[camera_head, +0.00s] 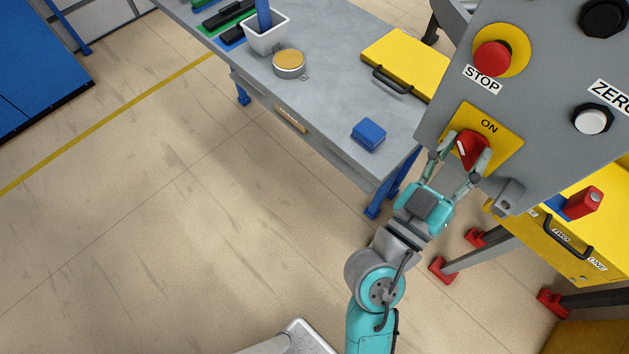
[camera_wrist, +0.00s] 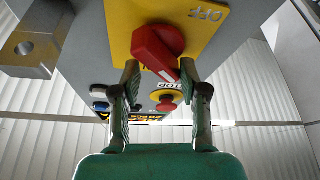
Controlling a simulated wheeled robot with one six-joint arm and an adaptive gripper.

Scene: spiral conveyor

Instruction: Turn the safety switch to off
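The safety switch is a red rotary knob (camera_head: 473,149) on a yellow plate (camera_head: 510,139) marked ON. In the wrist view the knob (camera_wrist: 156,48) shows close up, its handle slanting down to the right with a white mark near the end. An OFF label (camera_wrist: 206,13) shows on the plate at upper right there. My gripper (camera_head: 462,154) is at the switch with its fingers apart, one on each side of the knob. In the wrist view the gripper (camera_wrist: 159,70) has the handle's end between its fingertips, nearer the right one. I cannot tell whether that finger touches it.
The grey panel also carries a red STOP button (camera_head: 492,57) and a white button (camera_head: 593,120). A metal block (camera_wrist: 33,46) juts out near the switch. A grey workbench (camera_head: 325,99) with a blue box (camera_head: 368,134) stands to the left. Open floor lies below it.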

